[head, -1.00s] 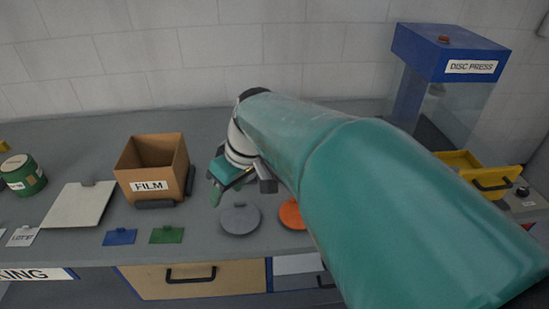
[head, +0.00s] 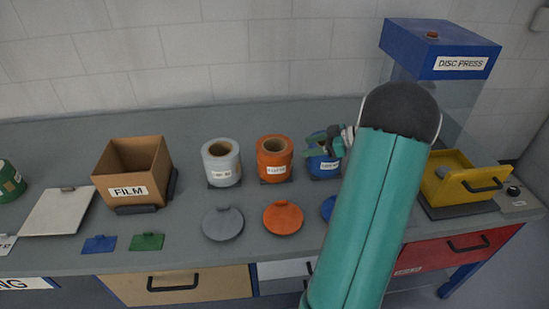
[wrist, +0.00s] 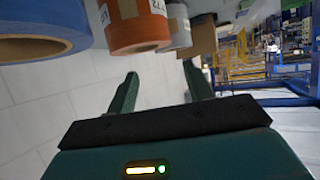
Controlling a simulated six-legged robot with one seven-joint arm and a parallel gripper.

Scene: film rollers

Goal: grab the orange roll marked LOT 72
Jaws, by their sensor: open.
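The orange roll (head: 274,158) stands upright on the bench between a grey roll (head: 221,163) and a blue roll (head: 323,166). Its white label is too small to read in the head view. In the wrist view the orange roll (wrist: 136,22) is at the top, and its label seems to end in 72. My gripper (head: 316,145) is at the blue roll's upper part, right of the orange roll, and covers some of the blue one. In the wrist view my gripper (wrist: 161,75) is open and empty, with the orange roll beyond the fingertips.
An open cardboard box marked FILM (head: 128,189) stands at left. Flat grey (head: 222,224) and orange (head: 283,218) discs lie in front of the rolls. A yellow tray (head: 462,180) and the blue disc press (head: 440,50) are at right. The bench behind the rolls is clear.

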